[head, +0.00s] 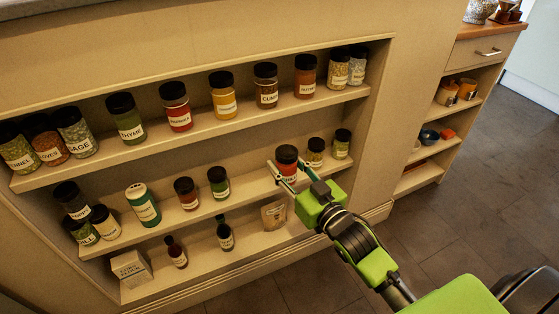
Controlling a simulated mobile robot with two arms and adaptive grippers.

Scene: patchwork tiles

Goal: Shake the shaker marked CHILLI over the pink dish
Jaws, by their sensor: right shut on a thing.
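A shaker with a black lid and red contents (287,156) stands upright on the middle shelf of the wall rack, right of centre. Its white label is partly covered and too small to read surely, but seems to be CHILLI. My right gripper (289,170) reaches in from the lower right, with one finger on each side of this shaker, and is shut on it. The shaker is still at shelf level. No pink dish shows in this view. My left gripper is not in view.
Two small jars (316,152) stand close to the right of the held shaker. A paper pouch (274,214) is on the shelf below. The upper shelf (205,128) holds a row of jars close above. Open floor (450,225) lies to the right.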

